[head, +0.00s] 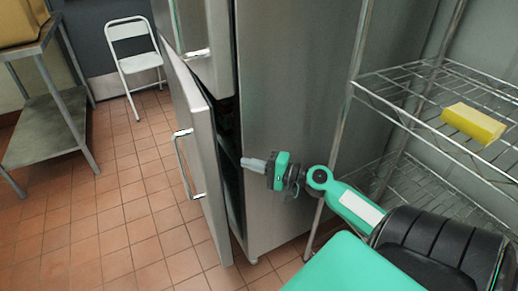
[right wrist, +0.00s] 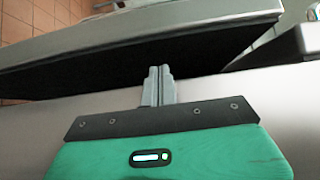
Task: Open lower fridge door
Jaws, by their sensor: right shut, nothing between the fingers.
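The lower fridge door (head: 205,160) stands part open in the head view, swung out to the left from the steel fridge (head: 285,110). Its bar handle (head: 187,165) is on the outer face. A dark gap shows between door and body. My right gripper (head: 245,162) is shut and empty, its fingertips at this gap by the fridge's front edge. In the right wrist view, the shut fingers (right wrist: 159,72) point toward the inner side of the door (right wrist: 120,50); whether they touch it I cannot tell. My left gripper is not in view.
The upper fridge door (head: 195,40) is above the lower one. A wire rack (head: 430,80) with a yellow block (head: 473,122) stands close at the right. A folding chair (head: 135,55) and a metal table (head: 50,125) are at the left. Tiled floor (head: 120,220) left of the door is clear.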

